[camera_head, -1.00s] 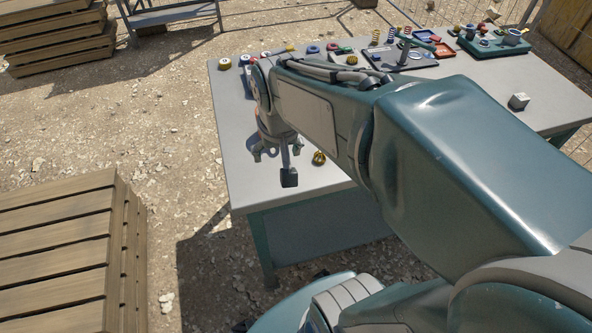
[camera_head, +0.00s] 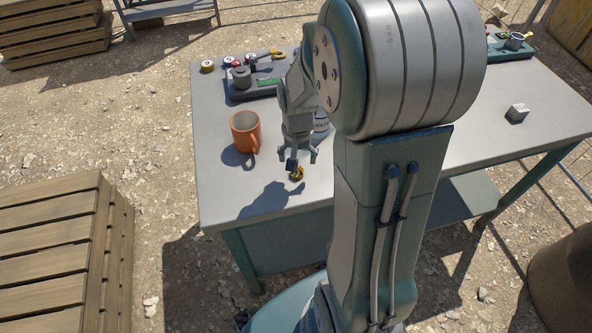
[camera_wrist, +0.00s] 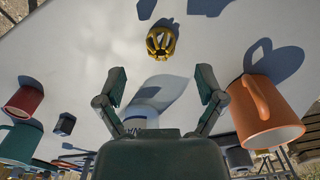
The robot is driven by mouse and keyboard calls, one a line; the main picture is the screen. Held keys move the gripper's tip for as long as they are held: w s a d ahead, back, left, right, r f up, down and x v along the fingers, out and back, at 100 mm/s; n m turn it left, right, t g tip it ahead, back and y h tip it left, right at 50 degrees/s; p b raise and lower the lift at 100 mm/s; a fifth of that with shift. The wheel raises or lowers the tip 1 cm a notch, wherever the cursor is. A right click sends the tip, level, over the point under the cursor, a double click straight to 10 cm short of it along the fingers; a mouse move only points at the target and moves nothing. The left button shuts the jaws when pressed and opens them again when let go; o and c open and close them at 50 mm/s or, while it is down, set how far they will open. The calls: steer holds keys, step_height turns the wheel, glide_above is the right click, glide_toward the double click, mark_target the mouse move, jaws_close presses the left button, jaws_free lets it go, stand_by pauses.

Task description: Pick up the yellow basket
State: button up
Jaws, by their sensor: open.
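The yellow basket (camera_head: 297,173) is a small ribbed piece on the grey table, near its front edge in the head view. In the wrist view the yellow basket (camera_wrist: 161,43) lies upper middle, beyond the fingertips and centred between them. My gripper (camera_head: 293,161) points down just above and behind it in the head view, partly overlapping it. In the wrist view my gripper (camera_wrist: 161,82) has its two fingers spread wide with nothing between their tips. The gap in height between fingers and basket is hard to judge.
An orange mug (camera_head: 245,132) stands close left of my gripper in the head view; the mug (camera_wrist: 265,110) is right of the fingers in the wrist view. A red mug (camera_wrist: 25,100) is at the left there. A white cube (camera_head: 517,113) sits on the table's right. Wooden crates (camera_head: 60,260) stand left.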

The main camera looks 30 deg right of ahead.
steer(key=f, duration=0.4)
steer(key=shift+w+d, duration=0.15)
steer(key=shift+d, duration=0.2)
steer(key=shift+a+f, duration=0.2)
steer(key=shift+f, duration=0.2)
steer(key=shift+a, duration=0.35)
steer(key=shift+d, duration=0.35)
steer(key=c, duration=0.8)
